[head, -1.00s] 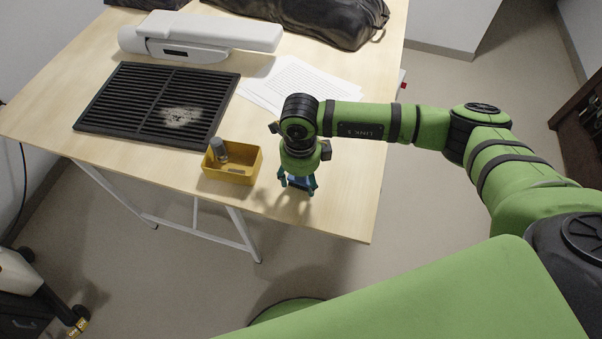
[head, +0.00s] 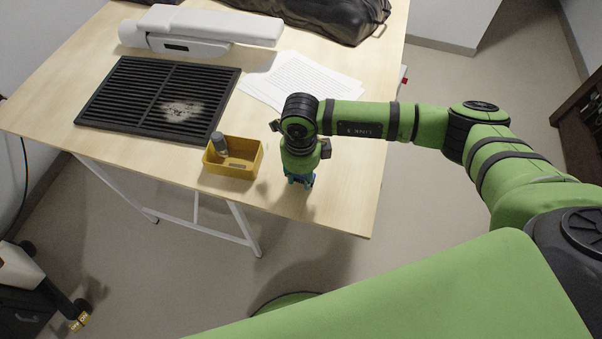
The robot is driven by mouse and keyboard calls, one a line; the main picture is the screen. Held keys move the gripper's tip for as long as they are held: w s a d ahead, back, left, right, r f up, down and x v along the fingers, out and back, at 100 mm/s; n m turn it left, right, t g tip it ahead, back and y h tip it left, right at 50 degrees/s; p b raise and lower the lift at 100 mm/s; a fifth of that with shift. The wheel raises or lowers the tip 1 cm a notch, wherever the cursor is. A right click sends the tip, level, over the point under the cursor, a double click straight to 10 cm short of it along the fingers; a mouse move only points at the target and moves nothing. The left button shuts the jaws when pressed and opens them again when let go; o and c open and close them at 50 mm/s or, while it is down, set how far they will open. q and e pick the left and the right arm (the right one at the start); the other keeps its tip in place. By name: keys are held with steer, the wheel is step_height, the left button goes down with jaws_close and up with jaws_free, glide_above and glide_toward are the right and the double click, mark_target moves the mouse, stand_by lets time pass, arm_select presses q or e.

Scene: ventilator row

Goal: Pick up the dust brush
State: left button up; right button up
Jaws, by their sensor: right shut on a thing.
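My right gripper (head: 300,183) points down at the table's front edge area, right of the yellow bin. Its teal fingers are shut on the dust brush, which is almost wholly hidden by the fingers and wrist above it. I cannot tell whether the brush still touches the table top. My left gripper is not in view.
The yellow bin (head: 233,171) holds a small grey cylinder (head: 220,145). A black slatted grille (head: 125,98) with a pale dusty patch lies at left on the wooden table (head: 345,205). Behind are paper sheets (head: 305,82), a white device (head: 200,30) and a black bag (head: 310,15).

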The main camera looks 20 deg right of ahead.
step_height(320, 180, up, 4)
steer(key=shift+w+f+b, duration=0.1)
steer(key=shift+f+b, duration=0.05)
steer(key=shift+b, duration=0.75)
steer(key=s+d+r+b, duration=0.2)
steer(key=s+d+r, duration=0.5)
steer(key=s+d, duration=0.1)
steer(key=shift+s+b, duration=0.4)
steer(key=shift+o, duration=0.6)
